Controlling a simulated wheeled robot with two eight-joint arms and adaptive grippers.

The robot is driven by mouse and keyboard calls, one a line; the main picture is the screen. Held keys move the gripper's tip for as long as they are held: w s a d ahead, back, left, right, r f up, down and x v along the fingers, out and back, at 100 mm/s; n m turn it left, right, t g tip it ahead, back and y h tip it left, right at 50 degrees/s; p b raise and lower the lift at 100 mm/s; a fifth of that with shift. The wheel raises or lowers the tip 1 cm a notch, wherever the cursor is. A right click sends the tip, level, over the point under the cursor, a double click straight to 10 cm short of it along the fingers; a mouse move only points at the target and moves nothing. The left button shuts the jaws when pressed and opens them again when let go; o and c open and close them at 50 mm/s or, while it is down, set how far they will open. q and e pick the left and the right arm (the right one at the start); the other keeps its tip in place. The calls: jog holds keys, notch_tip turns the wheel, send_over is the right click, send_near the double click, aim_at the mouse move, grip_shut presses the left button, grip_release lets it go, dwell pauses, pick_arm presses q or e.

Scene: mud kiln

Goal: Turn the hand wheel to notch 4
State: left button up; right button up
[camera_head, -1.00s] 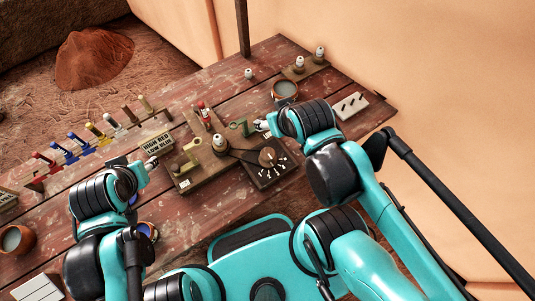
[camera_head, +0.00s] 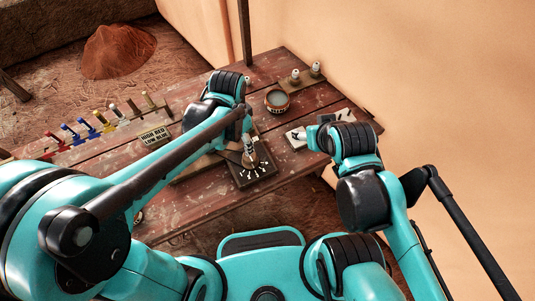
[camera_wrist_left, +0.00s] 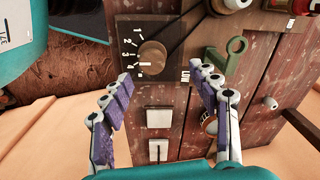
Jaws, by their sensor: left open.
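The hand wheel, a round brown knob (camera_wrist_left: 152,53), sits on a dark plate (camera_wrist_left: 127,22) with numbers and white notch marks, in the left wrist view. The dark plate also shows in the head view (camera_head: 252,178), where my left gripper hides much of the wheel. My left gripper (camera_head: 249,157) points down over the plate. In the left wrist view its fingers (camera_wrist_left: 165,92) are open and empty, with the wheel beyond them and not between them.
A green bracket (camera_wrist_left: 227,57) stands close to the plate in the left wrist view. A sign (camera_head: 154,136) and several coloured pegs are on the left side. A bowl (camera_head: 277,103) and two small bottles (camera_head: 295,77) stand at the back of the wooden table (camera_head: 200,208).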

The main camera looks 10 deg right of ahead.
aim_at(250, 156)
pick_arm(q)
jog(key=shift+s+d+f+m, duration=0.1)
jog(key=shift+d+f+m, duration=0.1)
jog(key=shift+d, duration=0.25)
jog(key=shift+s+d+f+m, duration=0.1)
jog(key=shift+d+f+m, duration=0.1)
jog(key=shift+d, duration=0.25)
jog(key=shift+d+f, duration=0.2)
jog(key=shift+d, duration=0.05)
notch_tip(250, 156, down, 8)
jog(key=b, duration=0.2)
jog(key=shift+a+r+b, duration=0.1)
jog(key=shift+r+b, duration=0.05)
jog(key=shift+b, duration=0.25)
pick_arm(e)
jog(key=shift+s+d+f, duration=0.15)
jog(key=shift+d+f, duration=0.05)
jog(key=shift+f, duration=0.4)
jog(key=shift+s+d+f, duration=0.15)
jog(key=shift+f, duration=0.45)
pick_arm(q)
jog(key=c, duration=1.2)
